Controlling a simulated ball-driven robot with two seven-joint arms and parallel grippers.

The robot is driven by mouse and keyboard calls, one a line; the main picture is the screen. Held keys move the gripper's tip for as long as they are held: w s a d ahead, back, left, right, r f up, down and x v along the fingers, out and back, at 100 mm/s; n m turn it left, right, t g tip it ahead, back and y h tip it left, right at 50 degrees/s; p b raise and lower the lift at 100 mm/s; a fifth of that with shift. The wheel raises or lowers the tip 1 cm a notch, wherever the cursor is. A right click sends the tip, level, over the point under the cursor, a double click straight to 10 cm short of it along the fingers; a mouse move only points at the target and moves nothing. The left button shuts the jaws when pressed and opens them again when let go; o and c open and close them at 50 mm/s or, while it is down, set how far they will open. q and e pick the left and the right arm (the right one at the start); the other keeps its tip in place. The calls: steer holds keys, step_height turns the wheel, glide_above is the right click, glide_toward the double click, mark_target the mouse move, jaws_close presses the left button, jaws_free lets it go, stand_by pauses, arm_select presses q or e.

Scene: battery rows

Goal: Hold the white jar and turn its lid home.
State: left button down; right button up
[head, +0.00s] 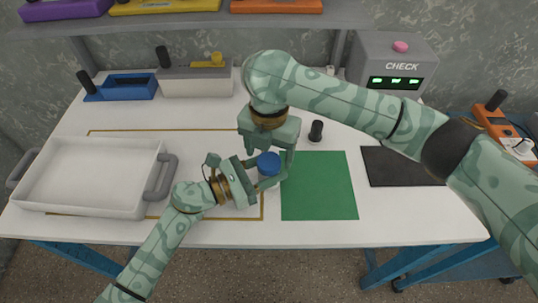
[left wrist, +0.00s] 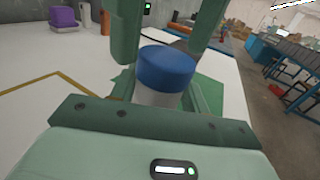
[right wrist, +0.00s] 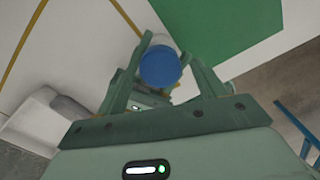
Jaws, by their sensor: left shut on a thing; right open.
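The white jar (left wrist: 155,97) stands upright with a blue lid (head: 268,163) on top, at the left edge of the green mat. My left gripper (head: 266,175) is shut on the jar from the left and front. My right gripper (head: 268,150) comes down from above, open, with its fingers on either side of the lid. In the right wrist view, the lid (right wrist: 160,67) lies between the open fingers with gaps beside it. I cannot tell how far the lid is turned on. Most of the jar's body is hidden in the head view.
The green mat (head: 325,190) is bare. A white tray (head: 90,172) stands at left, a black mat (head: 400,166) at right. A small dark cylinder (head: 316,131) stands behind the green mat. The blue bin (head: 130,88), a grey box (head: 197,83) and the CHECK box (head: 395,62) line the back.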

steer(key=shift+r, duration=1.25)
steer(key=o, duration=0.5)
steer(key=shift+o, duration=0.2)
step_height(320, 180, up, 12)
arm_select(q)
steer(key=c, duration=0.6)
jaws_free()
steer(key=shift+c, duration=0.2)
